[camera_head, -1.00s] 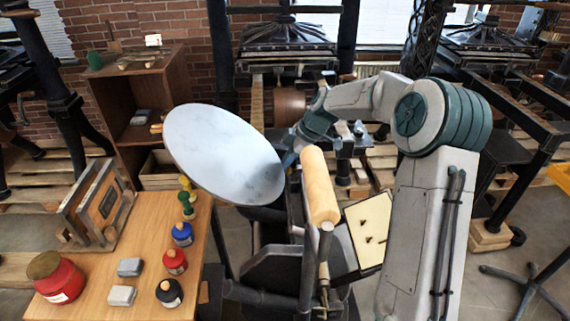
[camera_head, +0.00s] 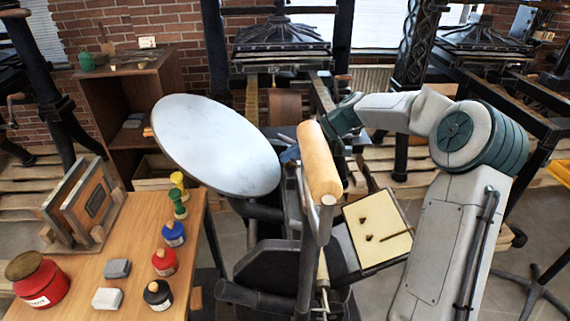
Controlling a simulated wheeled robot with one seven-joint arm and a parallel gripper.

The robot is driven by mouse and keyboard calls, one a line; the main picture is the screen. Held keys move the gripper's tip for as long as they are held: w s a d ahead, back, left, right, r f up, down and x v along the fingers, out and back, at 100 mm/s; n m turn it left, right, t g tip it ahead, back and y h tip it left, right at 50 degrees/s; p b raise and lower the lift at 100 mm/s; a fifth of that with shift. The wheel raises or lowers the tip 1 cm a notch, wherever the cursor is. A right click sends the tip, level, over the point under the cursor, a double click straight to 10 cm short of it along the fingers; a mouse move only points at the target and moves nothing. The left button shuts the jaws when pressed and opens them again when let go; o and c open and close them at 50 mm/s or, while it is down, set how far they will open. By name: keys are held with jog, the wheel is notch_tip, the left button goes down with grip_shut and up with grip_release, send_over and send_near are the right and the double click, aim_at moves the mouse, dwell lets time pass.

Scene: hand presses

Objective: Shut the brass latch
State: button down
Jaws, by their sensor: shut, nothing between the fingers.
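The press in front of me has a round pale ink disc (camera_head: 215,145), a tan roller (camera_head: 319,160) on dark arms, and a cream plate (camera_head: 375,228) with small dark marks and a thin brass-coloured rod (camera_head: 396,235). A narrow brass-toned part (camera_head: 323,272) shows low on the press front. I cannot tell which part is the brass latch or how it stands. My gripper (camera_head: 289,154) is shut and empty. Its bluish tip shows between the disc's right edge and the roller; the rest is largely hidden behind the roller.
A wooden table (camera_head: 120,255) at left holds ink jars, small stamps, grey blocks and a wooden frame (camera_head: 88,203). A brown cabinet (camera_head: 130,105) stands behind it. Large dark presses fill the back. Some floor shows at lower right.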

jog(key=d+y+b, duration=0.1)
jog(key=y+b, duration=0.1)
jog(key=d+f+y+b, duration=0.1)
jog(key=b, duration=0.2)
jog(key=shift+d+f+y, duration=0.2)
jog(key=shift+f+y, duration=0.1)
jog(key=shift+y, duration=0.1)
jog(key=y+b, duration=0.1)
jog(key=b, duration=0.2)
jog(key=d+f+y+b, duration=0.1)
jog(key=y+b, duration=0.1)
jog(key=b, duration=0.1)
jog(key=shift+d+y, duration=0.3)
jog(key=shift+r, duration=0.6)
jog(key=d+f+b, duration=0.2)
jog(key=d+f, duration=0.1)
jog(key=d, duration=0.6)
jog(key=shift+d+f+b, duration=0.15)
jog(key=shift+f+b, duration=0.2)
